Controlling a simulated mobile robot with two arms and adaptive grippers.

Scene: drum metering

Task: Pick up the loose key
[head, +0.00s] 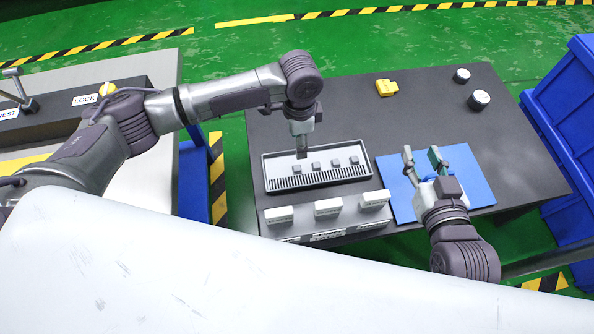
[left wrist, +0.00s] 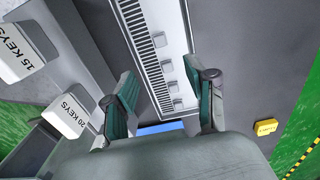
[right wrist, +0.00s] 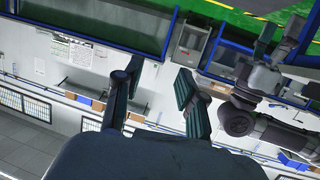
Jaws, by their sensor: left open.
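Several small grey keys (head: 335,164) stand in a row in a white-edged tray (head: 349,180) on the dark table. I cannot tell which one is the loose key. My left gripper (head: 301,151) points down over the left part of the tray, close to the leftmost key, and hides part of the tray. In the left wrist view the keys (left wrist: 167,67) show between the spread fingers of this gripper (left wrist: 168,80), with nothing held. My right gripper (head: 421,152) is open and empty above the blue mat (head: 469,174).
White labelled blocks (head: 328,207) stand on a grey unit in front of the tray. A yellow item (head: 387,88) and two round white-topped pieces (head: 479,98) sit at the back. Blue bins (head: 572,125) stand at the right. The back left of the table is clear.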

